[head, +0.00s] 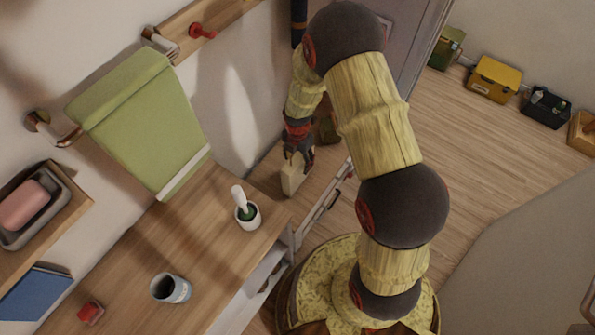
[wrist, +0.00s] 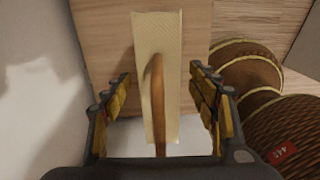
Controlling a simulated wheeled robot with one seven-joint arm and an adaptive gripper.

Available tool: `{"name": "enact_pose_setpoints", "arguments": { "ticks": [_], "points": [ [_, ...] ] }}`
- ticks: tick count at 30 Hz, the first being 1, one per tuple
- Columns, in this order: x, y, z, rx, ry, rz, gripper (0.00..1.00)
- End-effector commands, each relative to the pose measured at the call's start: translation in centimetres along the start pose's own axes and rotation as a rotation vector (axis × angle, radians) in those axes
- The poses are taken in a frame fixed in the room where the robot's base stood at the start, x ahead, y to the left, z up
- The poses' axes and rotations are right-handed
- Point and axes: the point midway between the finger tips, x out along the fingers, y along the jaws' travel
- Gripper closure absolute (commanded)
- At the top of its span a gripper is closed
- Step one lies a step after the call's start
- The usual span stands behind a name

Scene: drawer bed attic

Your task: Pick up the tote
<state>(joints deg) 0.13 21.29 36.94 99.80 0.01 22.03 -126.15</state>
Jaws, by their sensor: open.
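The tote looks like a small, pale beige bag (head: 293,176) on a wooden surface by the wall in the head view. In the wrist view the tote (wrist: 172,35) is a narrow woven cream shape with a brown strap-like handle (wrist: 157,100) running along its middle toward me. My gripper (head: 297,156) is right above the tote in the head view. In the wrist view my gripper (wrist: 161,78) is open, with one finger on each side of the tote and visible gaps between. The fingers hide part of the tote's top in the head view.
A white cup with a green filling and a white-handled item (head: 247,214), a grey cup (head: 170,288) and a small red object (head: 90,312) stand on the wooden top. Several toolboxes, one yellow (head: 494,80), line the far floor.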

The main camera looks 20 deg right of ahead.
Motion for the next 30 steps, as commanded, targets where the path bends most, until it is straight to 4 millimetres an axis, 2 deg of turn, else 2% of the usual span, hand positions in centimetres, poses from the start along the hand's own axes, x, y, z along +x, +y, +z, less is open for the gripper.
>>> {"name": "enact_pose_setpoints", "arguments": {
  "ticks": [4, 30],
  "points": [
    [-0.18, 0.05, 0.04, 0.000, -0.001, 0.001, 0.42],
    [-0.18, 0.04, 0.03, 0.000, -0.001, 0.001, 0.91]
  ]
}}
